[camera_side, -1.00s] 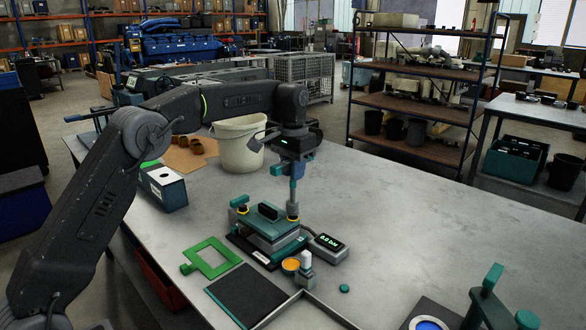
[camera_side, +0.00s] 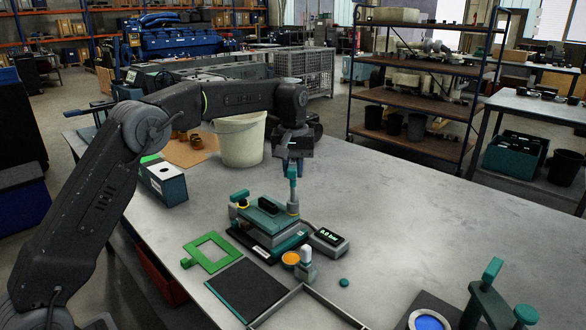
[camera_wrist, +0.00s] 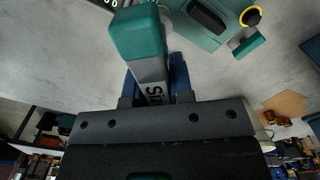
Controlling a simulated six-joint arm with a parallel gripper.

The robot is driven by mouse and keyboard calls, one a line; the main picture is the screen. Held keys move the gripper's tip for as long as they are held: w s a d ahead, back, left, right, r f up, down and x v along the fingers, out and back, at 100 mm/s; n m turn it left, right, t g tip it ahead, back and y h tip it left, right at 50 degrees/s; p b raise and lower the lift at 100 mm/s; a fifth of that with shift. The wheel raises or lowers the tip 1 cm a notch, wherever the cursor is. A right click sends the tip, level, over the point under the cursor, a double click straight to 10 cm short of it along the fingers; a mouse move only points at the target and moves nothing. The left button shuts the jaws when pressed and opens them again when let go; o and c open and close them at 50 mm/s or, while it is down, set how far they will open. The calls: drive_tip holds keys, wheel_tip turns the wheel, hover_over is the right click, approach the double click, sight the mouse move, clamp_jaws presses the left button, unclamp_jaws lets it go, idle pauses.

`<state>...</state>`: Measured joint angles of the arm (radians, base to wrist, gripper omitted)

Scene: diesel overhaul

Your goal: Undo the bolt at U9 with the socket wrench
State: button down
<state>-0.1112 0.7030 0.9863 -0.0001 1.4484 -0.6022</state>
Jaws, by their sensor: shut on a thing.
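My gripper (camera_side: 290,165) is shut on the socket wrench (camera_side: 292,190), which stands upright below it in the side view. The wrench's teal handle end (camera_wrist: 138,38) and grey bar with part of the lettering "Siz" show between my blue fingers (camera_wrist: 155,82) in the wrist view. The wrench's lower end meets the right corner of the teal fixture (camera_side: 265,222), by a yellow ring. The bolt under it is hidden, and no U9 label can be read. Another yellow-ringed spot (camera_wrist: 251,16) shows on the fixture in the wrist view.
A pressure readout (camera_side: 328,240) stands right of the fixture. A green frame (camera_side: 210,252), a dark mat (camera_side: 247,289) and a small grey part with a white top (camera_side: 306,265) lie in front. A white bucket (camera_side: 240,140) stands behind.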

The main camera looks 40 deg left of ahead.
drive_tip(key=n, duration=0.6)
drive_tip(key=shift+f+n, duration=0.2)
drive_tip(key=shift+n, duration=0.2)
drive_tip(key=n, duration=0.6)
drive_tip(key=shift+n, duration=0.3)
drive_tip(key=n, duration=1.1)
drive_tip(key=shift+r+n, duration=0.1)
drive_tip(key=shift+n, duration=0.2)
drive_tip(key=shift+r, duration=0.1)
